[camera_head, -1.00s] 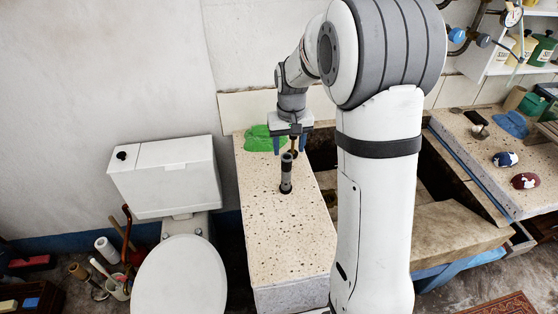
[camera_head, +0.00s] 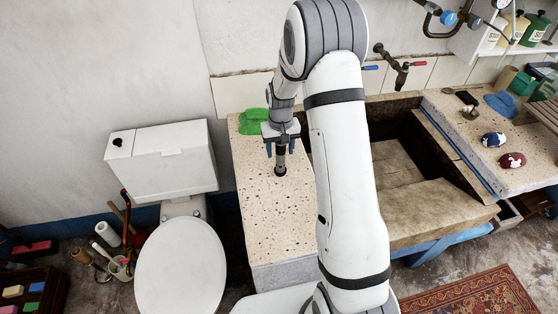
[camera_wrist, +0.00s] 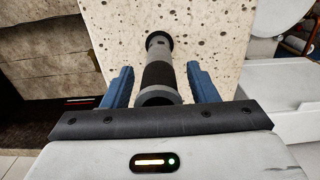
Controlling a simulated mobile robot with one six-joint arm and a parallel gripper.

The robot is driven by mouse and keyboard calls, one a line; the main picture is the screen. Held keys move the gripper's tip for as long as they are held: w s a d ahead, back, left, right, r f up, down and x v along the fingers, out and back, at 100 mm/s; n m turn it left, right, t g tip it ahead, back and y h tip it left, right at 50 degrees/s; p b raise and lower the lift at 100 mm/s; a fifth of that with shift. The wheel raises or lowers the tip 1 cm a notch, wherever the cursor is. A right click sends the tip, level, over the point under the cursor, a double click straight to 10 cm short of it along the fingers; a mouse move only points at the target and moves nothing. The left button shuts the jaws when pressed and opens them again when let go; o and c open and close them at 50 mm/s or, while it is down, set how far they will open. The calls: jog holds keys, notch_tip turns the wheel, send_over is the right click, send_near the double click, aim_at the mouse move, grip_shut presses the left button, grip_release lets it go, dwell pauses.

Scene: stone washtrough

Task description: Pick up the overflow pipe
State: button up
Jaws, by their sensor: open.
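The overflow pipe (camera_head: 280,162) is a dark grey and black tube standing upright on the speckled stone slab (camera_head: 262,215). In the wrist view the pipe (camera_wrist: 159,72) shows a wide dark ring at its far end and an open rim near me. My gripper (camera_head: 281,150) is right above and around the pipe's upper part. Its two blue fingers (camera_wrist: 162,85) are open, one on each side of the pipe, with a gap visible on both sides. The pipe's top is partly hidden by my gripper in the head view.
A green cloth (camera_head: 252,122) lies on the slab behind my gripper. A white toilet (camera_head: 180,262) stands to the left. The stone trough (camera_head: 440,212) with a tap (camera_head: 398,72) lies to the right. The slab's front part is clear.

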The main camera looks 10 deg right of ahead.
jog(key=shift+c, duration=0.5)
grip_shut()
